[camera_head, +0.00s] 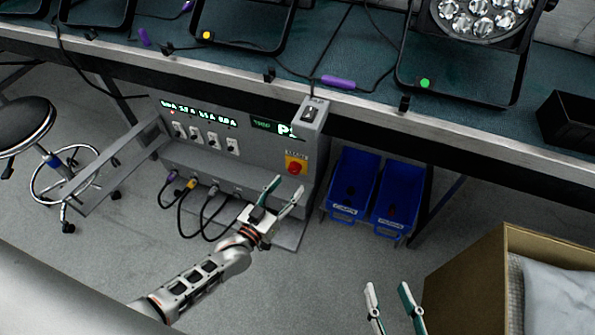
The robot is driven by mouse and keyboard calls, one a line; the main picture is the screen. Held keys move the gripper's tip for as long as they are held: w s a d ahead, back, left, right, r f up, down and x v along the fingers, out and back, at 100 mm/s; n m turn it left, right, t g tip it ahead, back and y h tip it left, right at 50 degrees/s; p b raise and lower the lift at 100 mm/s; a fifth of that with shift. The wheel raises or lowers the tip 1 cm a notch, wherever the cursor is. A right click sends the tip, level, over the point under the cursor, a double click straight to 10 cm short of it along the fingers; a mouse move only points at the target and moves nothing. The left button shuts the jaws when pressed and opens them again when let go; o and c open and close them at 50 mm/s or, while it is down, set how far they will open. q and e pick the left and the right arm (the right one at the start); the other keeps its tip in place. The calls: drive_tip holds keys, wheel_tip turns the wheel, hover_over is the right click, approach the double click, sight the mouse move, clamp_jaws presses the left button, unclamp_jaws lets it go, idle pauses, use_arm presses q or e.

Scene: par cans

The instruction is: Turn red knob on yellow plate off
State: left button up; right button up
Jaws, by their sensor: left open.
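A red knob on a yellow plate (296,164) sits on the front right of a grey power cabinet (270,145) under the bench. My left gripper (285,190) is open, with its two fingers pointing up toward the knob from just below it. I see no contact with the knob, and nothing is between the fingers. I cannot tell the exact gap in depth. My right gripper (392,291) is at the bottom edge, with its two fingers apart and empty, well away from the cabinet.
Cables hang from the cabinet's lower front beside my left arm. Blue bins (352,184) stand right of the cabinet. A cardboard box (462,275) is near my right gripper. A stool (28,125) is at left. The bench edge (240,79) runs above the cabinet.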

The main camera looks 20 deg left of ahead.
use_arm(q)
drive_tip(key=n+y+b, duration=0.2)
drive_tip(key=b, duration=0.3)
approach(293, 171)
drive_tip(key=shift+t, duration=0.7)
drive_tip(key=w+b, duration=0.1)
drive_tip(key=w, duration=0.1)
drive_tip(key=w+f, duration=0.1)
drive_tip(key=w, duration=0.2)
drive_tip(key=w+b, duration=0.1)
drive_tip(key=w, duration=0.1)
drive_tip(key=shift+w+d+f+b, duration=0.2)
drive_tip(key=shift+w+d+b, duration=0.1)
drive_tip(key=shift+d, duration=0.1)
drive_tip(key=shift+w+d+r, duration=0.1)
drive_tip(key=shift+w+r, duration=0.1)
drive_tip(key=shift+w, duration=0.5)
use_arm(e)
drive_tip(key=shift+s+a+f+m, duration=0.45)
drive_tip(key=shift+f+m, duration=0.15)
drive_tip(key=shift+m, duration=0.15)
drive_tip(key=shift+s+a+f+m, duration=0.4)
drive_tip(key=shift+f+m, duration=0.2)
drive_tip(key=shift+m, duration=0.2)
drive_tip(key=shift+s+a+f+m, duration=0.35)
drive_tip(key=shift+a+f+m, duration=0.2)
drive_tip(key=shift+m, duration=0.2)
